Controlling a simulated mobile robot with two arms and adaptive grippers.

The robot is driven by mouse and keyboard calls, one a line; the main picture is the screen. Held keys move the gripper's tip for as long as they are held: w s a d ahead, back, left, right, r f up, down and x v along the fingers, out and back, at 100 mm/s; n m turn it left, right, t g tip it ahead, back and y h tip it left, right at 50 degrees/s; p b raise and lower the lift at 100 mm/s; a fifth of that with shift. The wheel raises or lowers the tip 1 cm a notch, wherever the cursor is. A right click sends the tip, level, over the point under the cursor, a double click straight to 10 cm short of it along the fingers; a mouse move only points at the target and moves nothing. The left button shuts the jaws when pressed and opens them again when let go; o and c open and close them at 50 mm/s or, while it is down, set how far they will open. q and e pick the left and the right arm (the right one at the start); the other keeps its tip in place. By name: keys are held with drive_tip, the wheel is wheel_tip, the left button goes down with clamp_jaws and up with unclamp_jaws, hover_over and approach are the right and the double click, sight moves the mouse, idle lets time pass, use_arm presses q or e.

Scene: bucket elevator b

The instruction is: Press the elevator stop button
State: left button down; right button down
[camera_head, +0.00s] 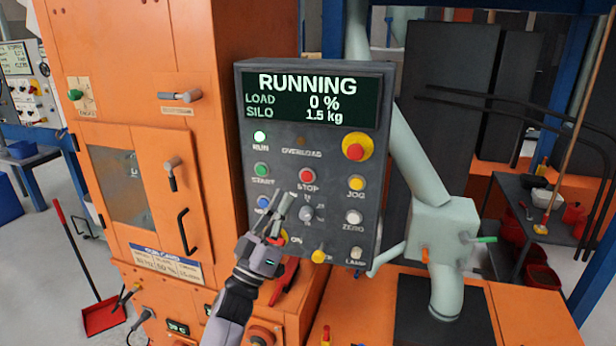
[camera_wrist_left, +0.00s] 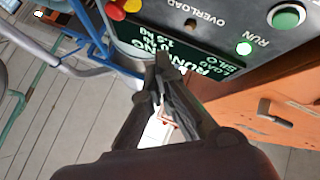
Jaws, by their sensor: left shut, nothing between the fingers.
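The red STOP button (camera_head: 307,175) sits in the middle of the grey control panel (camera_head: 250,218), between the green START button (camera_head: 261,169) and the yellow JOG button (camera_head: 356,184). The panel screen (camera_head: 312,99) reads RUNNING, load 0 %, silo 1.5 kg, and the RUN lamp (camera_head: 259,137) glows green. My left gripper (camera_head: 284,203) is in front of the panel, shut and empty, with its tips below and left of the STOP button. In the left wrist view my shut fingers (camera_wrist_left: 164,65) overlap the panel screen (camera_wrist_left: 150,40). I cannot tell the gap to the panel. My right gripper is out of view.
A red mushroom button on a yellow base (camera_head: 356,150) is at the panel's upper right. A blue button (camera_head: 263,202), a grey selector (camera_head: 306,213) and a white ZERO button (camera_head: 354,217) lie near my gripper. An orange cabinet (camera_head: 110,60) stands left; a pale pipe (camera_head: 415,150) runs right.

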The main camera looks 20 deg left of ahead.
sight(298, 184)
use_arm(q)
drive_tip(key=shift+w+d+b, duration=0.15)
drive_tip(key=shift+w+b, duration=2.7)
drive_tip(key=shift+w, duration=1.6)
drive_tip(key=shift+w, duration=0.4)
